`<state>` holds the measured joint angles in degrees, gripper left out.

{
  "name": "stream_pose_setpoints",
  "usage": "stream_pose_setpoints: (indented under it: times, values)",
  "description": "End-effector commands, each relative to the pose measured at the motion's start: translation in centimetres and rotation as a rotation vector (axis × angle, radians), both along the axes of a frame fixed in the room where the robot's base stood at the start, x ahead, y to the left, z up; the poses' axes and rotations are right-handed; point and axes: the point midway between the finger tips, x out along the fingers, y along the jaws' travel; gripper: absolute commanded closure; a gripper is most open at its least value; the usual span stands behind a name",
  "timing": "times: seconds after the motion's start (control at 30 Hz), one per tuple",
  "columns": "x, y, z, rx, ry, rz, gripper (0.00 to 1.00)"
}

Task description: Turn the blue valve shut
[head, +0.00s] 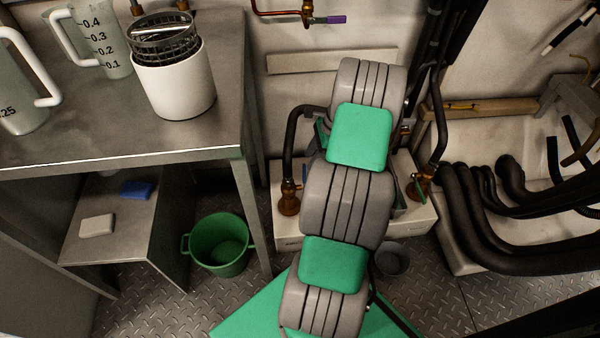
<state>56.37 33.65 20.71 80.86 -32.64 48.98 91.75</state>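A small bluish handle (311,180) shows just left of my arm, near the left brass fitting (289,198) with a dark hose. It is partly covered by my arm, and I cannot tell surely that it is the blue valve or how far it is turned. A purple-handled valve (330,20) sits on a copper pipe at the top of the wall. A green lever (420,191) is on the right brass fitting. My grey and green arm reaches toward the white unit and covers its middle. My gripper is hidden behind the arm.
A metal table (215,130) at left carries measuring jugs (113,60) and a white pot (175,85) with a basket. A green bucket (221,244) stands below. Thick black hoses (485,215) and a white trough (465,258) crowd the right. Some floor in front is clear.

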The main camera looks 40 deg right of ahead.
Motion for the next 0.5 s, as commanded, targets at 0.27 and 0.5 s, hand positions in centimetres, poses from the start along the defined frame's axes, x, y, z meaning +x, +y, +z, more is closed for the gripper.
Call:
stream_pose_setpoints:
  times: [0.27, 0.5]
  values:
    - [0.4, 0.8, -4.1, 0.001, 0.001, -0.011, 0.6]
    - [1.2, 1.9, -7.0, -0.001, 0.0, -0.01, 0.6]
